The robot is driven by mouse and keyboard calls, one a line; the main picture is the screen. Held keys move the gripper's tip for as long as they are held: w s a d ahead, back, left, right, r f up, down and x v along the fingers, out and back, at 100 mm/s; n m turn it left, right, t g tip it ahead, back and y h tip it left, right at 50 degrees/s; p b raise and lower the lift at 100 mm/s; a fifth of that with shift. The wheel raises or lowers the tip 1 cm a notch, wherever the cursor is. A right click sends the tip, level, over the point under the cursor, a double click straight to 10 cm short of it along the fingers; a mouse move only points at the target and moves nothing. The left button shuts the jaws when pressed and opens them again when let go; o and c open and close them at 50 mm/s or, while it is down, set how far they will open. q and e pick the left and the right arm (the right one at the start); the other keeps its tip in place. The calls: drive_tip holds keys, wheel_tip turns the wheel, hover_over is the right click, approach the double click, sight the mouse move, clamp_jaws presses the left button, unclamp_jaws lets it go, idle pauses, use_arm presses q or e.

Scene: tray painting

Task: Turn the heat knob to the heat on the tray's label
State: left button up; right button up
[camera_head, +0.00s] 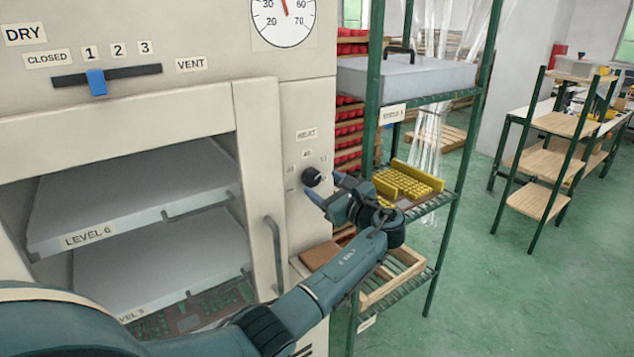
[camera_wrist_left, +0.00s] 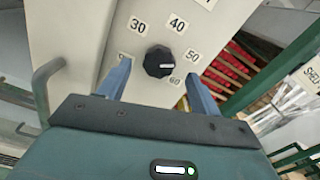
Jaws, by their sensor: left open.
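The heat knob (camera_head: 312,177) is round and black, on the oven's front panel under a small "HEAT" label (camera_head: 306,134). In the left wrist view the knob (camera_wrist_left: 158,62) sits among number labels; 30, 40, 50 and 60 are readable. Its white mark points right, between 50 and 60 and nearer 50. My left gripper (camera_head: 325,187) is open in front of the knob. In the wrist view its blue fingers (camera_wrist_left: 155,73) are on either side of the knob, with gaps showing. No tray label giving a heat is readable. My right gripper is not in view.
The oven holds trays marked "LEVEL 6" (camera_head: 88,239) and "LEVEL 5". A vertical handle (camera_head: 275,255) is below left of the knob. A green-framed rack (camera_head: 372,90) stands close on the right, with yellow pieces (camera_head: 408,180). A blue slider (camera_head: 96,82) is at upper left.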

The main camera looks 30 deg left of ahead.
use_arm(q)
drive_tip(key=b+v, duration=0.1)
drive_tip(key=v, duration=0.7)
drive_tip(key=shift+s+d, duration=0.1)
drive_tip(key=shift+d, duration=0.05)
drive_tip(key=s+f+n+g+h, duration=0.1)
drive_tip(key=s+f+n+h, duration=0.3)
drive_tip(key=s+f, duration=0.45)
drive_tip(key=s+f+n+h, duration=0.35)
drive_tip(key=s+f, duration=0.25)
drive_tip(key=f, duration=0.6)
drive_tip(key=s+d+f+n+g+h, duration=0.1)
drive_tip(key=s+d+n+h, duration=0.35)
drive_tip(key=s, duration=0.65)
drive_tip(key=s+d+f+n+g+h, duration=0.1)
drive_tip(key=s+d+n+h, duration=0.3)
drive_tip(key=s, duration=0.7)
drive_tip(key=w+d+f+t+h, duration=0.3)
drive_tip(key=w+d+f+t, duration=0.1)
drive_tip(key=f, duration=0.4)
drive_tip(key=shift+w+d+f+n+t+h, duration=0.2)
drive_tip(key=shift+w+d+n+t+h, duration=0.15)
drive_tip(key=shift+w+t, duration=0.6)
drive_tip(key=shift+s+t, duration=0.2)
drive_tip(key=shift+t, duration=0.05)
drive_tip(key=shift+c, duration=0.2)
